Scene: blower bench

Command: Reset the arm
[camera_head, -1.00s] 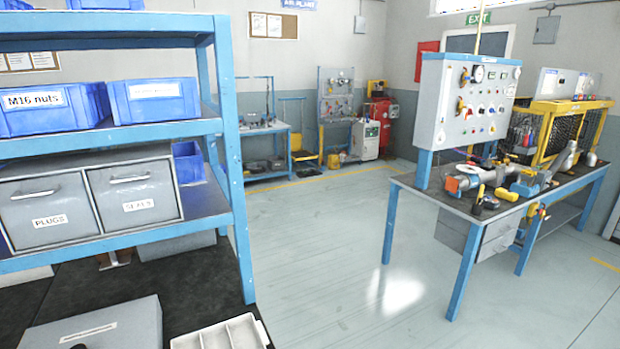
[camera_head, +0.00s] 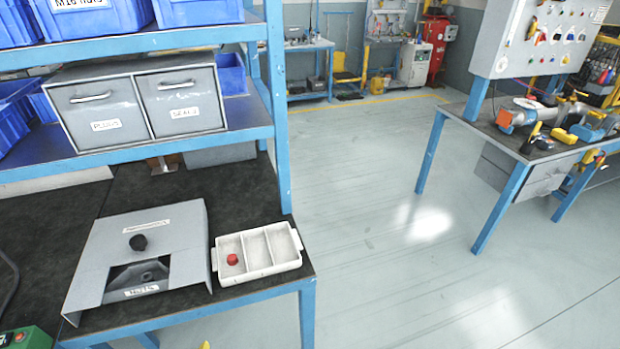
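Neither of my arms nor grippers shows in the head view. In front of me is a bench with a black top (camera_head: 240,191). On it stands a grey sloped box (camera_head: 172,229) with a black knob (camera_head: 138,242) and an opening below the knob. Beside it is a white tray (camera_head: 218,262) with three compartments. A small red round piece (camera_head: 232,259) lies in the tray's left compartment.
A blue shelf (camera_head: 220,134) above the bench holds grey PLUGS (camera_head: 100,110) and SEALS (camera_head: 182,102) drawers and blue bins. A second workbench (camera_head: 487,130) with a control panel stands at the right. The floor between is clear.

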